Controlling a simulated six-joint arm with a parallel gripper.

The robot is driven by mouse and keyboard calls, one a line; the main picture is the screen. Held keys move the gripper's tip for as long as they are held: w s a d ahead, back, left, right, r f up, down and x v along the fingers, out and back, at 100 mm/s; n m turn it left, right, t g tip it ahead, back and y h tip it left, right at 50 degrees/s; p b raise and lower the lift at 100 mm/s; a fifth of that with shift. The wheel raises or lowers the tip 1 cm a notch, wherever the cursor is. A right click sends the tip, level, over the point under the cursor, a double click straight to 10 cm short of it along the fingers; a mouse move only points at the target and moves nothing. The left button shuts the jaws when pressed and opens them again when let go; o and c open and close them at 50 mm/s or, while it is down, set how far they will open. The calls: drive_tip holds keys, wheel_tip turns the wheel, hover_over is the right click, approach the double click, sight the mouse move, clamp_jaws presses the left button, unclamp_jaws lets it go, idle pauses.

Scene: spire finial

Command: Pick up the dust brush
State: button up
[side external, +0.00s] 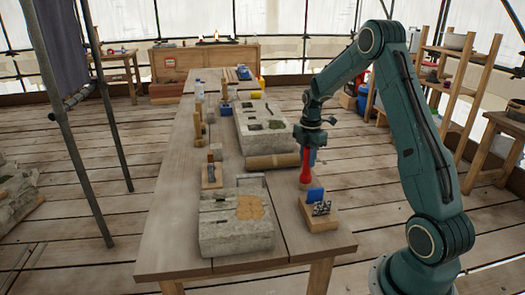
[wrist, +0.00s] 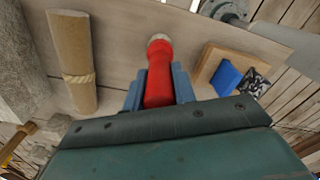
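The dust brush, a red-handled piece (side external: 305,168) with a pale tip, hangs upright below my gripper (side external: 311,156) near the right edge of the long wooden table. In the wrist view the red brush (wrist: 159,75) lies between the two blue fingers of my gripper (wrist: 159,80), which touch it on both sides. Its pale round tip (wrist: 160,39) points away from the wrist. I cannot tell whether its lower end touches the tabletop.
A wooden block with a blue piece and a speckled piece (side external: 320,222) sits close by. A rope-tied roll (side external: 272,161) lies beside a long stone (side external: 264,125). A carved stone block (side external: 235,235) is at the near end. Bare tabletop (side external: 180,210) shows at left.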

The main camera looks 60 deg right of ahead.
clamp_jaws()
drive_tip(key=shift+r, duration=0.1)
wheel_tip(320, 180, up, 20)
idle(0.6)
idle(0.5)
